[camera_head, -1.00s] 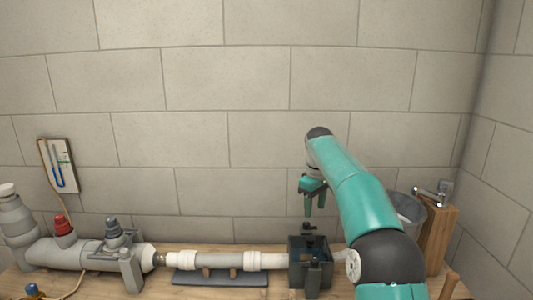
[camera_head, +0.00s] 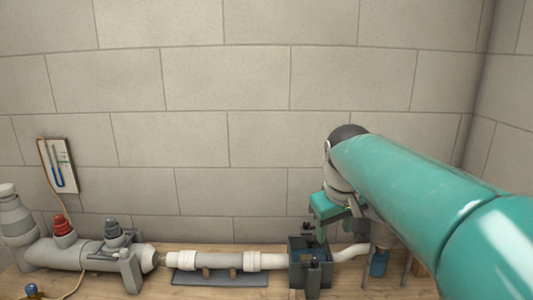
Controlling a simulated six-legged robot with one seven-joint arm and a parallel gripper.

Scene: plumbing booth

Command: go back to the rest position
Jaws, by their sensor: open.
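My gripper (camera_head: 338,226) hangs at the end of my teal arm, above and a little right of the dark box-shaped clamp (camera_head: 297,270). It points down, apart from the wall. Its jaws are open, and I see nothing held between them. My arm reaches in from the right edge and hides much of the right side of the bench.
A white and grey pipe (camera_head: 225,260) runs along the wooden bench (camera_head: 190,292) over a dark support. A grey fitting with a red knob (camera_head: 63,225) and a grey knob stands at left. A gauge board (camera_head: 59,166) hangs on the block wall.

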